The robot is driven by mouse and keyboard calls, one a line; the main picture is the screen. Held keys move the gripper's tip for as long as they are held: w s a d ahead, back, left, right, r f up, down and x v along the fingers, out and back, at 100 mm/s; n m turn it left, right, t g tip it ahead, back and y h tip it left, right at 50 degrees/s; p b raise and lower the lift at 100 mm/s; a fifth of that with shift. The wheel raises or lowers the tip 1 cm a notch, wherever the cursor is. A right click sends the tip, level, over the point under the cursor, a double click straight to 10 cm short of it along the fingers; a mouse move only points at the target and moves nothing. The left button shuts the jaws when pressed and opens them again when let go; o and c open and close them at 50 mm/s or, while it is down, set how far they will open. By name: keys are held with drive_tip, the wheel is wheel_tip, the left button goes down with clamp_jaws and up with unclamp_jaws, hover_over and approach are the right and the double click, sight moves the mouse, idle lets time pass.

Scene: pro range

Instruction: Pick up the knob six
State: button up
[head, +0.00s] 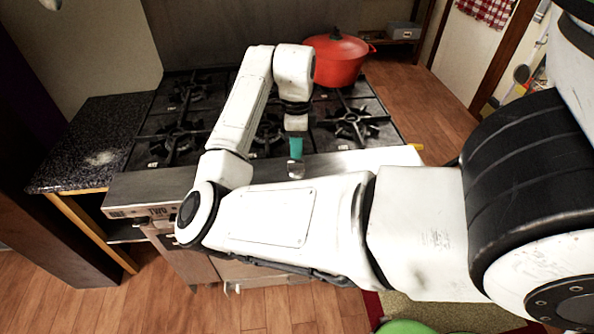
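The steel range (135,190) stands in front of me, its front panel running along the near edge. Near the panel's left end, a label that seems to read "TWO" and small dark fittings show. Knob six cannot be made out; my white arm hides much of the panel to the right. My gripper (296,169) hangs pointing down over the front part of the range top, near its light front edge. A teal piece shows just above its grey tip. Its fingers are too small and edge-on to tell open from shut, and no held knob can be made out.
A red lidded pot (336,60) sits on the back right of the range top. Black burner grates (178,137) cover the top. A dark speckled counter (90,140) adjoins on the left. Wooden floor (425,100) is open to the right. A red-edged rug (440,312) lies at the near right.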

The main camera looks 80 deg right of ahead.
sight(297, 162)
wheel_tip(297, 162, down, 5)
drive_tip(key=b, duration=0.2)
drive_tip(key=shift+b, duration=0.3)
drive_tip(key=shift+r, duration=0.1)
clamp_jaws()
idle(0.3)
wheel_tip(297, 162, up, 8)
drive_tip(key=p, duration=0.6)
drive_tip(key=shift+p, duration=0.35)
